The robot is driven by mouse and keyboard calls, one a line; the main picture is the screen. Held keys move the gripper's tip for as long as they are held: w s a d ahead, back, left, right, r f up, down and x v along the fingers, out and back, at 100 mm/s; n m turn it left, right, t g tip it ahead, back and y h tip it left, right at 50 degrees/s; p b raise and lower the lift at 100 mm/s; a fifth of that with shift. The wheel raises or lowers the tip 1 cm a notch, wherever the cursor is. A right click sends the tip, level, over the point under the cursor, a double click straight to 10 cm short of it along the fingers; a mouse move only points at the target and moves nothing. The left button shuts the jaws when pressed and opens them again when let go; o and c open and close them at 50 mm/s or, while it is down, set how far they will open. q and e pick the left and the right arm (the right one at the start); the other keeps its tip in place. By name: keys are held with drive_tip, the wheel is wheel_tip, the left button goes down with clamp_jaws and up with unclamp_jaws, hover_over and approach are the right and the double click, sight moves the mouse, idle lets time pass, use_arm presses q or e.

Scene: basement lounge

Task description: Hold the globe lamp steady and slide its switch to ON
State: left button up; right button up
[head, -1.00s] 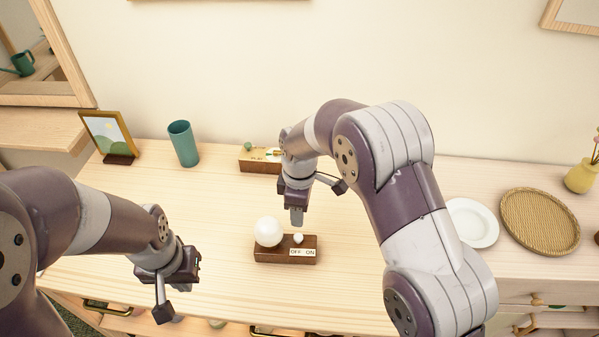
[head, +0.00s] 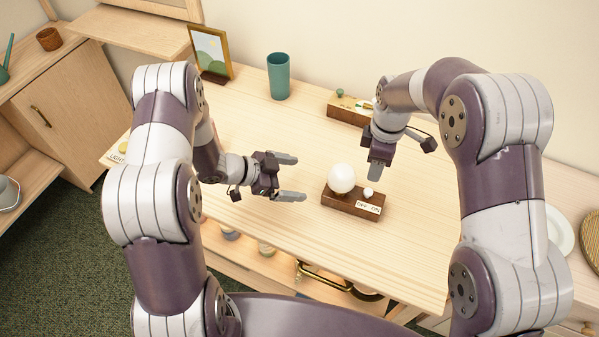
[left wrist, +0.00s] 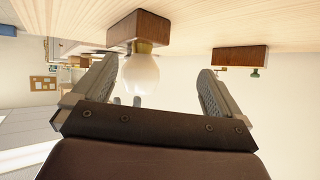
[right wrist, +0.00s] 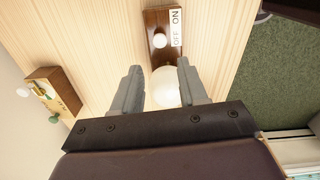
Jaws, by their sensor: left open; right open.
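The globe lamp has a white globe (head: 342,178) on a dark wooden base (head: 338,202) with an OFF/ON label (head: 369,208). Its white switch knob (head: 368,192) appears beside OFF in the right wrist view (right wrist: 160,41). My left gripper (head: 300,178) is open, left of the globe and pointing at it, apart from it. The left wrist view shows the globe (left wrist: 141,75) framed between the fingers. My right gripper (head: 375,172) is open, pointing down above the lamp, close to the knob side. In the right wrist view, the globe (right wrist: 166,87) shows between its fingers.
Behind the lamp is another wooden box (head: 347,110) with a green knob. A teal cup (head: 279,77) and a picture frame (head: 210,54) stand at the back left. The tabletop (head: 310,135) around the lamp is clear; its front edge is close.

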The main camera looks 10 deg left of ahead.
sight(346, 181)
use_arm(q)
drive_tip(key=w+d, duration=0.1)
drive_tip(key=d, duration=0.3)
drive_tip(key=w+d+f+m+h, duration=0.1)
drive_tip(key=d, duration=0.4)
drive_tip(key=w+d+h, duration=0.1)
drive_tip(key=d, duration=0.3)
drive_tip(key=shift+w+d+f+g, duration=0.15)
drive_tip(key=shift+w+f+g, duration=0.1)
drive_tip(key=shift+g, duration=0.05)
drive_tip(key=c, duration=1.2)
drive_tip(key=shift+o, duration=0.2)
use_arm(e)
drive_tip(key=shift+d, duration=0.15)
drive_tip(key=c, duration=0.4)
drive_tip(key=d+m, duration=0.1)
drive_tip(key=d, duration=0.1)
drive_tip(key=d+y, duration=0.1)
drive_tip(key=shift+d+r+m+y, duration=0.1)
drive_tip(key=shift+d+m+y, duration=0.2)
drive_tip(key=shift+d+m, duration=0.1)
clamp_jaws()
use_arm(q)
drive_tip(key=shift+d, duration=0.1)
use_arm(e)
drive_tip(key=shift+a+r+n+y, duration=0.15)
drive_tip(key=shift+a+n+y, duration=1.05)
drive_tip(key=shift+n, duration=0.1)
